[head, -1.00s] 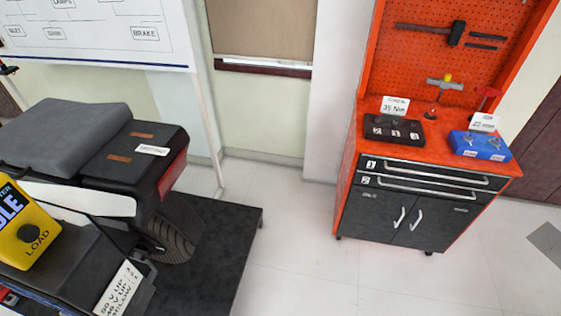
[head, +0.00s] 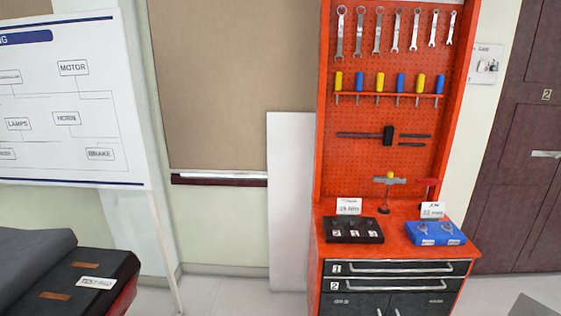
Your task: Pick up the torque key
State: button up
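I cannot tell for certain which of these is the torque key. A black block (head: 340,237) with numbered labels lies at the left, with a card reading about 35 Nm behind it. A blue tray (head: 425,240) with small metal pieces lies at the right. My gripper is not in view.
An orange pegboard (head: 350,110) with wrenches, screwdrivers and a hammer rises behind the top. Drawers (head: 397,268) are closed below. Open floor (head: 225,292) lies between seat and cabinet.

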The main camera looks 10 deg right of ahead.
aim_at(385, 179)
jog(key=i+l+z, duration=0.15)
jog(key=i+l, duration=0.15)
jog(key=i+l+z, duration=0.1)
jog(key=i, duration=0.4)
jog(key=i+l+z, duration=0.15)
jog(key=i+l, duration=0.15)
jog(key=i+l+z, duration=0.1)
jog(key=i, duration=0.45)
